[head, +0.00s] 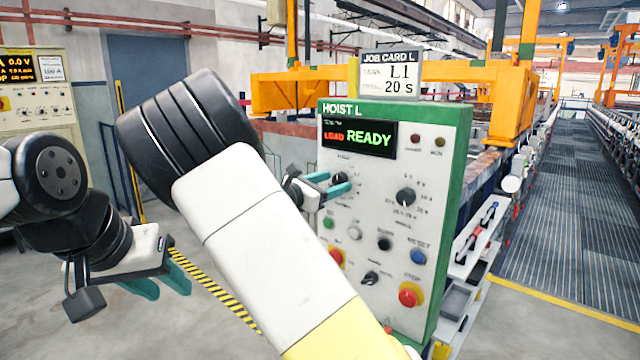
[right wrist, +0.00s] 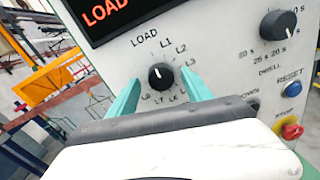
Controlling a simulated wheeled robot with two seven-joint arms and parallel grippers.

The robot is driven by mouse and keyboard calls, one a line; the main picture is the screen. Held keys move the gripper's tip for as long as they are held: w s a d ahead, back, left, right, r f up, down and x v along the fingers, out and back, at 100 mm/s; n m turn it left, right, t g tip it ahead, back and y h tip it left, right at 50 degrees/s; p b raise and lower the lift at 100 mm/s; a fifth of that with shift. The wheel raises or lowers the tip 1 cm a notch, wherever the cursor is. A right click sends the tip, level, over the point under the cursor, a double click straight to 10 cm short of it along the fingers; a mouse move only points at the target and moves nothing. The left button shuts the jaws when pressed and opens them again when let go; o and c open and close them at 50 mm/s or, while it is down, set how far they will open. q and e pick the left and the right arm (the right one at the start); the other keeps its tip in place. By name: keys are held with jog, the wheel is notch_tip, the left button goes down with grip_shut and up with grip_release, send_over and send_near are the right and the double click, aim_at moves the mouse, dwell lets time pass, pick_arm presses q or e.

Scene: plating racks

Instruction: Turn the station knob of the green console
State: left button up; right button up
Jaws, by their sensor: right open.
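The green console (head: 462,180) has a white panel and a display (head: 358,138) reading LOAD READY. Its station knob (right wrist: 160,76) is small, round and black, ringed by labels LOAD, L1, L2, L3 and others. Its white mark points up and slightly left, toward LOAD. In the head view the knob (head: 341,178) is partly hidden by my right gripper (head: 331,184). That gripper is open, with teal fingers on either side of the knob in the right wrist view (right wrist: 160,98); I cannot tell if they touch it. My left gripper (head: 160,282) is open and empty, left of the console.
A job card (head: 390,76) on top reads L1, 20 s. A larger dwell knob (head: 405,196) sits right of the station knob. Below are a blue reset button (head: 418,257) and a red stop button (head: 408,296). Open floor lies left.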

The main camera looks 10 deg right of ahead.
jog(key=shift+w+d, duration=0.1)
jog(key=shift+d, duration=0.1)
jog(key=shift+c, duration=0.5)
grip_shut()
jog(key=shift+m, duration=0.3)
jog(key=shift+m+y, duration=0.3)
jog(key=shift+m, duration=2.2)
jog(key=shift+o, duration=0.5)
grip_release()
